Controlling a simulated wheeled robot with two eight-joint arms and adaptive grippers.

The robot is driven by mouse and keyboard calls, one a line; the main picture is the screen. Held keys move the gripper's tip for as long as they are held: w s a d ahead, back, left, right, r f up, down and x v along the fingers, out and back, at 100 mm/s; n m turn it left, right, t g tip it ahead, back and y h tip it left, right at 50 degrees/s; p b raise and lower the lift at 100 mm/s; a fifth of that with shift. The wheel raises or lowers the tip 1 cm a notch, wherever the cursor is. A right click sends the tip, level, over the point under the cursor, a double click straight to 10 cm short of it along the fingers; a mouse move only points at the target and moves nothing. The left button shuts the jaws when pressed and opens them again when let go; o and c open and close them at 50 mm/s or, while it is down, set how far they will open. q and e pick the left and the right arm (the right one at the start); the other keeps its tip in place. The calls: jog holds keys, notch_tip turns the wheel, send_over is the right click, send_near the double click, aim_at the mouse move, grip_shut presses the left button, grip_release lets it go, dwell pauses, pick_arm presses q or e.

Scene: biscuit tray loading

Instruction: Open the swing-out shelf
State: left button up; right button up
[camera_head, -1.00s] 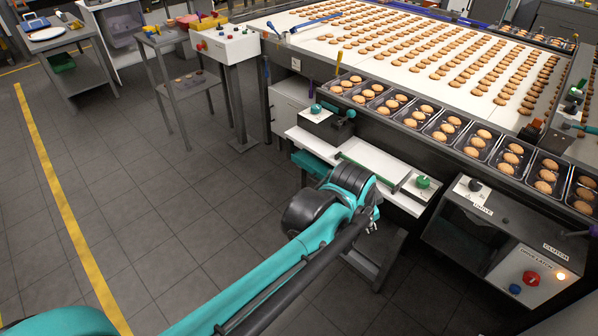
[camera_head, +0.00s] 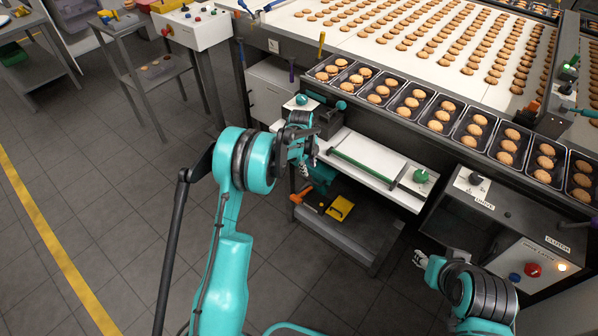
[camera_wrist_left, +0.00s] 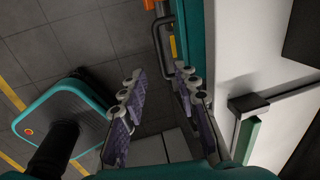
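A white-topped shelf (camera_head: 375,154) with a green bar sits below the front edge of the biscuit conveyor. A teal part (camera_head: 322,173) shows beneath its left end; I cannot tell which part swings out. My left gripper (camera_head: 303,160) is at the left end of the shelf. In the left wrist view, the left gripper (camera_wrist_left: 160,105) has its fingers apart with nothing between the tips. A black loop handle (camera_wrist_left: 161,38) beside a teal panel (camera_wrist_left: 188,30) lies beyond the fingertips. My right gripper (camera_head: 420,259) is low at the right, in front of the dark cabinet, its fingers too small to judge.
Trays of biscuits (camera_head: 411,102) line the conveyor edge above the shelf. A lower grey shelf (camera_head: 345,240) holds an orange tool (camera_head: 308,201) and a yellow item (camera_head: 340,208). A control box (camera_head: 528,272) stands right.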

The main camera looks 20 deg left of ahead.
aim_at(310, 180)
pick_arm(q)
jog(key=f+b, duration=0.1)
jog(key=f, duration=0.1)
jog(key=w+f+b, duration=0.1)
jog(key=f, duration=0.2)
jog(key=f+b, duration=0.1)
jog(key=f, duration=0.2)
jog(key=shift+w+d, duration=0.15)
jog(key=shift+w, duration=0.1)
grip_shut()
